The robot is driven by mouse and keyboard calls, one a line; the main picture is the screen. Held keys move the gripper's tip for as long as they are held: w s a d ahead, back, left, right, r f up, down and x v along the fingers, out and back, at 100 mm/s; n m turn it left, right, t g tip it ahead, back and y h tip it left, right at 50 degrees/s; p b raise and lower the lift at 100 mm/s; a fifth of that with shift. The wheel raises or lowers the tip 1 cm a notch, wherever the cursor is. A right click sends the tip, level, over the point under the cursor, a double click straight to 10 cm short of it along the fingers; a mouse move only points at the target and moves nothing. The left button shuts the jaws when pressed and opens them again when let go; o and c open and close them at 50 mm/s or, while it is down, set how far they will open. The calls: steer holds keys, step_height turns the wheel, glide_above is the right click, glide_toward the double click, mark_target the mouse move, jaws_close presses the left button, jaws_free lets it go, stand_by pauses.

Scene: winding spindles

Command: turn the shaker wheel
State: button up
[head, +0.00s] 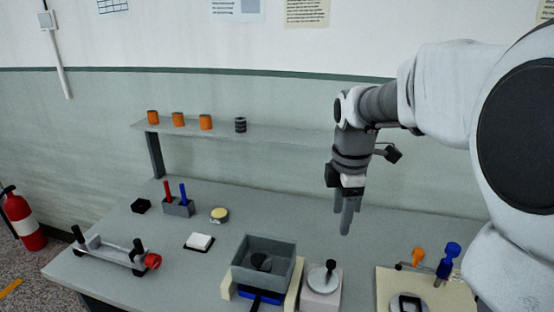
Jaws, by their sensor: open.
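A grey open box (238,272) sits over a blue base between cream rails at the front centre, with a dark round piece inside it. Just right of it is a pale block (319,298) topped by a round grey wheel (318,281) with an upright black knob (331,266). This looks like the shaker and its wheel; I cannot tell how they are linked. My gripper (342,222) points down, open and empty, above and behind the wheel, apart from it. The knob and wheel are unobstructed.
A cream board (385,292) with orange and blue handles stands at right. A frame with a red knob (152,261), a white pad (199,241), a yellow-rimmed disc (219,215) and a holder with red and blue pegs (178,207) stand left. A shelf (280,134) runs behind.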

mark_target(332, 261)
steer(key=w+d+f+n+g, duration=0.1)
steer(key=w+f+n, duration=0.3)
steer(key=w+n, duration=0.15)
steer(key=f, duration=1.7)
steer(key=shift+d+f, duration=0.2)
steer(key=shift+f, duration=0.15)
jaws_close()
